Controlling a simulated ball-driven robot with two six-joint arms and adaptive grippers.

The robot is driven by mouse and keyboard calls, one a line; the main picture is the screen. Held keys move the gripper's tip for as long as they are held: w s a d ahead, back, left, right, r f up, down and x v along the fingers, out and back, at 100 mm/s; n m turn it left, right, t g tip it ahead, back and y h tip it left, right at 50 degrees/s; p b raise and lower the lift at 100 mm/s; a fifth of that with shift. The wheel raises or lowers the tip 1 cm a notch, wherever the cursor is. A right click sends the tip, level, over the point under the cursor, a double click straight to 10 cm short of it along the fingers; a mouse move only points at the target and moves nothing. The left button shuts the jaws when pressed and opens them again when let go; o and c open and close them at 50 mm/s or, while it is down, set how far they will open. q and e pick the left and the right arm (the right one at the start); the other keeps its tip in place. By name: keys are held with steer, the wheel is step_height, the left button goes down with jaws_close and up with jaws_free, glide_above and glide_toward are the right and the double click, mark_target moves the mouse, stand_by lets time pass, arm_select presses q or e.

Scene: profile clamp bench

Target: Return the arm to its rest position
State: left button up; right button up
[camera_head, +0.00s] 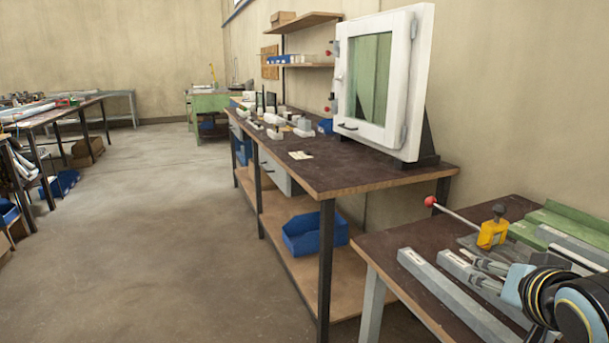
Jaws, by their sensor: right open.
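My right gripper (476,267) is at the lower right, over the near bench (385,245). Its grey fingers point left and are open, with nothing seen between them. My black and pale blue wrist and arm come in behind it from the right edge and hide part of the bench. A long grey profile (448,293) lies on the bench to the left of the gripper. A second grey profile (455,264) lies partly under the fingers. A clamp with a yellow body (491,235) and a red-ball lever (431,201) stands behind the gripper. My left gripper is out of view.
Green and grey rails (566,222) lie at the right of the near bench. A longer bench (375,178) beyond carries a white-framed window (424,85) and several small parts. A blue bin (315,235) sits on its lower shelf. The floor at left is open.

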steer(key=s+a+f+n+g+y, duration=0.1)
steer(key=s+f+n+g, duration=0.25)
steer(key=s, duration=0.95)
steer(key=s+a+f+n+g+y, duration=0.15)
steer(key=s+n+g, duration=0.25)
steer(key=s, duration=0.9)
steer(key=s+d+f+g+b, duration=0.1)
steer(key=s+f, duration=0.1)
steer(key=f, duration=1.3)
steer(key=s+d+f+g, duration=0.1)
steer(key=d+f, duration=0.1)
steer(key=f, duration=1.3)
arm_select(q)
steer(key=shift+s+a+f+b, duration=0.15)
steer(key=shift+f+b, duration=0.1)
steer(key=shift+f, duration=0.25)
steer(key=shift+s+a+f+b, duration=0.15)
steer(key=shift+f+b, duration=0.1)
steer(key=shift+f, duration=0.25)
arm_select(e)
steer(key=s+f, duration=1.4)
steer(key=s, duration=0.3)
steer(key=shift+s+d+f+m+g+h, duration=0.15)
steer(key=shift+d+f+m+g+h, duration=0.1)
steer(key=shift+m+g+h, duration=0.15)
